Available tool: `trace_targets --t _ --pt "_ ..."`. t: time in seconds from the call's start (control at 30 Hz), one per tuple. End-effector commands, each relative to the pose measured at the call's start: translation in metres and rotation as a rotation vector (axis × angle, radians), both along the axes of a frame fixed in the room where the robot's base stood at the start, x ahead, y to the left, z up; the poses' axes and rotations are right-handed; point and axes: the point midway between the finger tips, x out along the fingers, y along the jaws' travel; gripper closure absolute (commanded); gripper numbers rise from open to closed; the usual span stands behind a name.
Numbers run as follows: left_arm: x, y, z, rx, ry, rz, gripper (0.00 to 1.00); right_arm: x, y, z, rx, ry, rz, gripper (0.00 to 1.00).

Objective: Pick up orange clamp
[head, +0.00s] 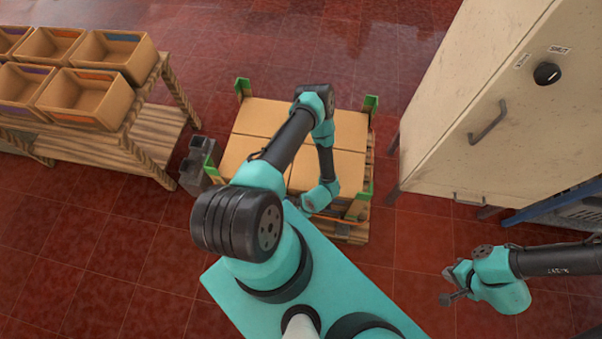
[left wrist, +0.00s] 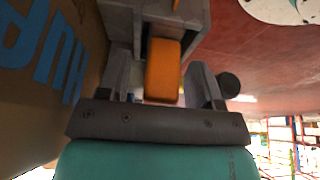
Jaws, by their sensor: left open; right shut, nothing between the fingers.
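The orange clamp (left wrist: 162,72) shows in the left wrist view as a blocky orange piece in front of a grey part. My left gripper (left wrist: 160,84) is open, with one finger on each side of the orange piece. Gaps show beside it; I cannot tell whether either finger touches it. In the head view the left arm reaches down at the near edge of the pallet, and its fingers are mostly hidden there. My right gripper (head: 452,284) is shut and empty over the floor at the right.
Cardboard boxes (head: 266,117) with green corner posts (head: 370,104) sit on a wooden pallet (head: 350,238). Grey blocks (head: 198,165) stand to its left. A wooden shelf (head: 155,128) with several bins is at left, a pale cabinet (head: 455,125) at right. Red floor lies between.

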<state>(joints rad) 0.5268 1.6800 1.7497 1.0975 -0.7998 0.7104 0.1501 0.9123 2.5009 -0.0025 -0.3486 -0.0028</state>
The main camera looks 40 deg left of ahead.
Motion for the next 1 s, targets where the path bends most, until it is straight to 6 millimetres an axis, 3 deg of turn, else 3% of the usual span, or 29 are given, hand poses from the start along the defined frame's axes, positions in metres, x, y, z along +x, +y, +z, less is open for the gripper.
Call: trace_targets --t 0.43,1.0 --pt "0.0001 0.0001 0.0000 0.000 0.000 0.000 0.40 0.0000 0.0000 0.0000 0.000 0.000 0.000 1.00" --pt "0.0001 0.0000 0.0001 0.000 0.000 0.000 0.95 0.0000 0.0000 0.0000 0.000 0.000 0.000 1.00"
